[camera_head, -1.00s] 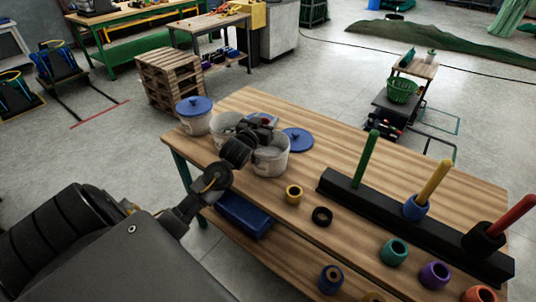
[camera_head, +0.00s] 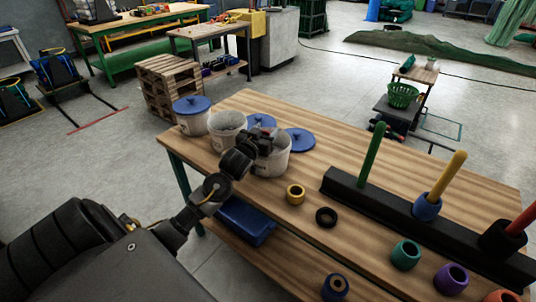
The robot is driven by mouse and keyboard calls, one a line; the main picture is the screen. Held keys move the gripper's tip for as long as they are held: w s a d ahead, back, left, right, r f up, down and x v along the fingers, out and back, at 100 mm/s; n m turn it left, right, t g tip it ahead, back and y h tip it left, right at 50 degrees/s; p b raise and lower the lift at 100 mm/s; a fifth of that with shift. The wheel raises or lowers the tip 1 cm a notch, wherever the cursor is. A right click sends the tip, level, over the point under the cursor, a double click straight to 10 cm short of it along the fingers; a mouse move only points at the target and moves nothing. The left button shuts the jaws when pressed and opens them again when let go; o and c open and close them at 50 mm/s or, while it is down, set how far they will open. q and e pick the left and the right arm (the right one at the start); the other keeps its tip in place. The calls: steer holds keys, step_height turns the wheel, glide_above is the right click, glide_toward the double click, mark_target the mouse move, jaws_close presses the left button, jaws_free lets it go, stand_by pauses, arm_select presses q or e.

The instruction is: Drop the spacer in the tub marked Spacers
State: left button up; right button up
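My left gripper (camera_head: 266,141) is over the mouth of the right-hand open tub (camera_head: 272,164), pointing away from me. Its fingers are small and dark, and I cannot tell whether they are open or hold anything. A second open white tub (camera_head: 225,138) stands just left of it. A third tub (camera_head: 193,124) at the far left is closed with a blue lid. I cannot read the tub markings. A yellow ring (camera_head: 295,203) and a black ring (camera_head: 326,225) lie on the wooden table; I cannot tell whether either is the spacer. My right gripper is out of view.
Two loose blue lids lie behind the tubs, one at the right (camera_head: 300,139) and one partly hidden (camera_head: 261,119). A black rack (camera_head: 385,208) with green, yellow and red pegs stands on the right. Teal (camera_head: 405,265) and purple (camera_head: 451,289) rings lie in front of it.

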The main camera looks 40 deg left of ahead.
arm_select(q)
steer(key=o, duration=0.4)
steer(key=shift+c, duration=0.2)
steer(key=shift+s+d, duration=0.1)
steer(key=shift+s, duration=0.2)
steer(key=v, duration=1)
steer(key=shift+s+b, duration=0.15)
steer(key=shift+b, duration=0.3)
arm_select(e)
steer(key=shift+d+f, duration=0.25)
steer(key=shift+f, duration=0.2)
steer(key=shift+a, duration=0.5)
